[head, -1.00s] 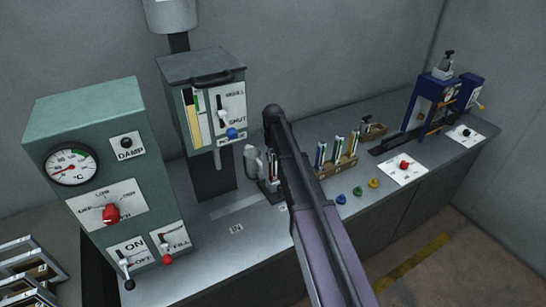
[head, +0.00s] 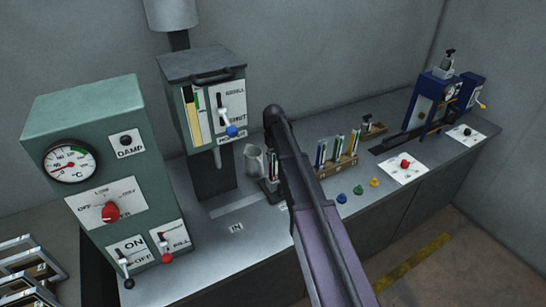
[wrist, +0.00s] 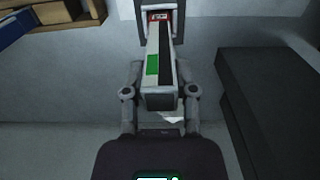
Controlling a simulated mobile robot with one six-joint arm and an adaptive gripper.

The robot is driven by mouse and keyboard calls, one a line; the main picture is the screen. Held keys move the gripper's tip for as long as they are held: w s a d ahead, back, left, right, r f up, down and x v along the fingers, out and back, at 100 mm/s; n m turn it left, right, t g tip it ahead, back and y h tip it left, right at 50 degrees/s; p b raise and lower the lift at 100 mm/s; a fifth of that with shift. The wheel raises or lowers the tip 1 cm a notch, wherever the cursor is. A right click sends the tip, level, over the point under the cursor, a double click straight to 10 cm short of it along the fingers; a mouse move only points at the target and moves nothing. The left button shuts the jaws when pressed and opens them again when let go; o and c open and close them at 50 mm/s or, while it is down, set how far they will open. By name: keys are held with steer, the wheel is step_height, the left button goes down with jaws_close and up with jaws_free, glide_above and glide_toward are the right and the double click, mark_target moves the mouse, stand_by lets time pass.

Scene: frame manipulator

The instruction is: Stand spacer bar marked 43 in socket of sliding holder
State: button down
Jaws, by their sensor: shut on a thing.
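My gripper (wrist: 160,92) is shut on a spacer bar (wrist: 153,66), a squared bar with white, green and black faces. The bar's far end overlaps the grey-framed socket (wrist: 178,28) at the top of the wrist view, where some red shows. I cannot tell how deep the end sits, and the number 43 is not readable. In the head view my arm hides most of the gripper. A dark holder base (head: 268,190) shows just left of the arm, with a bar (head: 273,164) upright above it.
A grey jug (head: 253,158) stands just left of the holder. A wooden rack (head: 342,167) with several upright bars is to the right. Blue, green and yellow knobs (head: 357,190) lie in front of it.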

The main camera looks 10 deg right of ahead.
steer(key=shift+c, duration=1.7)
jaws_free()
steer(key=shift+r, duration=0.15)
